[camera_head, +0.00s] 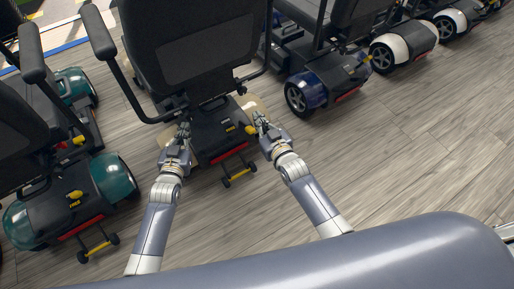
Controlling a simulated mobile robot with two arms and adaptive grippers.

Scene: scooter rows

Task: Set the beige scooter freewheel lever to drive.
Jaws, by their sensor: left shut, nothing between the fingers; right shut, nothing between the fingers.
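The beige scooter (254,104) stands in the middle, its rear towards me. Its black seat hides most of the front. Which setting the lever is in is too small to tell. My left gripper (183,130) is shut and empty over the left side of the scooter's rear, away from the lever. My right gripper (260,117) is shut and empty just right of the lever; I cannot tell whether they touch.
A teal scooter (113,178) with its own yellow lever (75,195) stands close on the left. A blue scooter (308,91) and a white one (418,37) stand in the row to the right. The wood-look floor (420,140) is clear at the right.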

